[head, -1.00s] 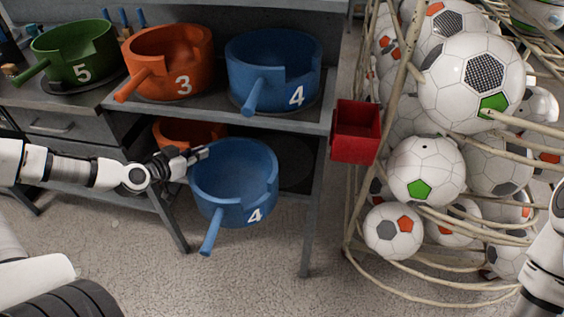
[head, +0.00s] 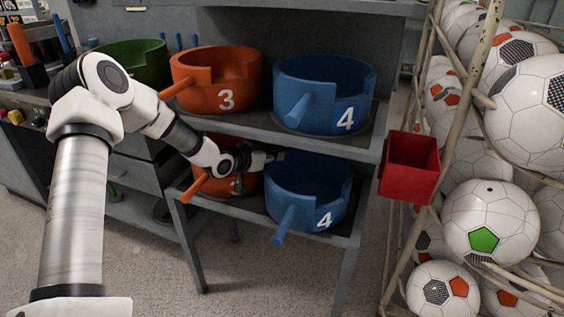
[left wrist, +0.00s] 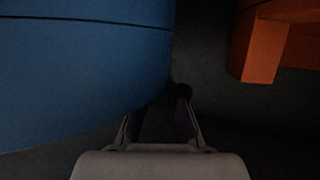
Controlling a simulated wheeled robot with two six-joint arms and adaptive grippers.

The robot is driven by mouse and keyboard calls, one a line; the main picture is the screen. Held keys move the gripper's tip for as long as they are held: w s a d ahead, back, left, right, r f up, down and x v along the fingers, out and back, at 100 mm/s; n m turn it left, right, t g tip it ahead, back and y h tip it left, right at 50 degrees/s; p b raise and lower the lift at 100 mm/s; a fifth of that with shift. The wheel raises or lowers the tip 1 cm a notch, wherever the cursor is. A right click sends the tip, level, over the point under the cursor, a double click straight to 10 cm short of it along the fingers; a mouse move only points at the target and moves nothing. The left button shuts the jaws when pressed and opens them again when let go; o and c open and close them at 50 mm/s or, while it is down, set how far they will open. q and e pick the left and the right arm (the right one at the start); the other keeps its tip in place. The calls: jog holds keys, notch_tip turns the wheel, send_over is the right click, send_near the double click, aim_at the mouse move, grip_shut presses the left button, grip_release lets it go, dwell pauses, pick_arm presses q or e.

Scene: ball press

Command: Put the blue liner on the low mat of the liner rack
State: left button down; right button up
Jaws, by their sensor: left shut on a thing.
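A blue liner (head: 300,205) marked 4, an open bowl with a notch and a stub handle, is upright at the low shelf of the liner rack (head: 262,140). Its handle points to the front left. My left gripper (head: 268,158) is shut on its rim at the back left. In the left wrist view, the blue wall (left wrist: 80,75) fills the left side beside my fingers. The low mat is hidden under or behind the liner. I cannot tell whether the liner rests on it or hangs just above. My right gripper is out of view.
A second blue liner (head: 325,85) and an orange liner (head: 220,85) stand on the top shelf. Another orange liner (head: 215,185) is close to the left on the low shelf. A red box (head: 408,170) and a ball cage (head: 455,110) stand at the right.

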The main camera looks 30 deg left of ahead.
aim_at(288, 156)
pick_arm(q)
jog(key=x, duration=0.3)
jog(key=shift+r+b, duration=0.1)
jog(key=shift+b, duration=0.25)
jog(key=shift+f, duration=0.3)
jog(key=shift+s, duration=0.1)
jog(key=shift+f, duration=0.1)
jog(key=c, duration=1.3)
grip_release()
